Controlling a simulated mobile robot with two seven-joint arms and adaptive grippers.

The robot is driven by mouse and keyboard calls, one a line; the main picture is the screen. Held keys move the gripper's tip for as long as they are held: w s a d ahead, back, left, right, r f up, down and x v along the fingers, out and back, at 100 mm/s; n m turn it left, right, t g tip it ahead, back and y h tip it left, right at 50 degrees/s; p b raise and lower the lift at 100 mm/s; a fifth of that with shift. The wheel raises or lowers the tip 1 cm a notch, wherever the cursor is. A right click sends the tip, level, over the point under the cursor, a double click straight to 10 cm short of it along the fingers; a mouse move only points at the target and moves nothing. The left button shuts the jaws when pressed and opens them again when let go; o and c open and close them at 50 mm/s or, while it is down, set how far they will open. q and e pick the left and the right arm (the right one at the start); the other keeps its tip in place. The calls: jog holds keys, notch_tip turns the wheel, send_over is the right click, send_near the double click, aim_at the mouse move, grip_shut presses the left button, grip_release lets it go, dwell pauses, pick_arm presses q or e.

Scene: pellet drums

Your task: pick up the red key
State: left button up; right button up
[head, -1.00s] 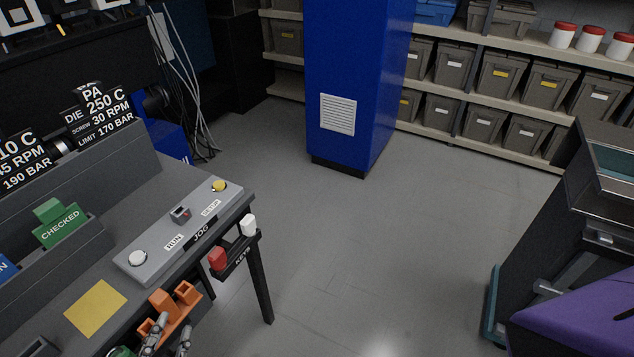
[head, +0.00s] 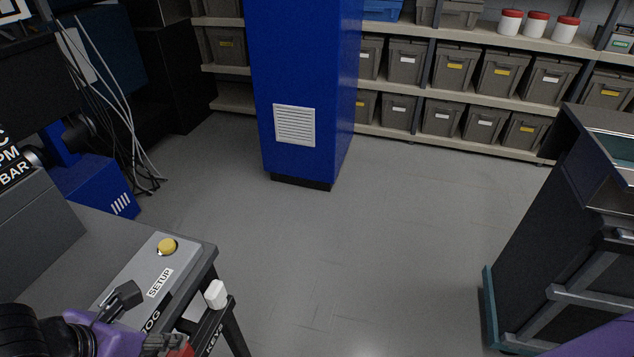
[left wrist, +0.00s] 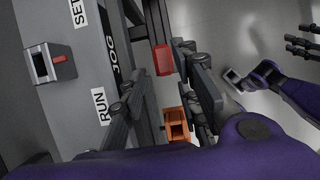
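The red key (left wrist: 163,60) sits in the key holder on the bench's front edge. In the head view only a bit of the red key (head: 183,350) shows at the bottom edge, beside my left gripper (head: 143,322). In the left wrist view my left gripper (left wrist: 162,95) is open, with a dark finger on each side. The red key lies between the fingers, closer to the right one; whether that finger touches it I cannot tell. Dark jointed parts on a purple link (left wrist: 290,95) show at the right; they may be my right arm, whose finger state is unclear.
An orange part (left wrist: 176,125) is near the fingers. The control panel (head: 140,285) has a yellow button (head: 167,246). A blue column (head: 305,90) and a dark cart (head: 555,215) stand beyond; the floor between is clear.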

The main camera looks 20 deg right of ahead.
aim_at(174, 352)
pick_arm(q)
jog(key=x, duration=0.6)
jog(key=shift+d+f, duration=0.15)
jog(key=shift+d, duration=0.2)
jog(key=shift+c, duration=0.3)
grip_shut()
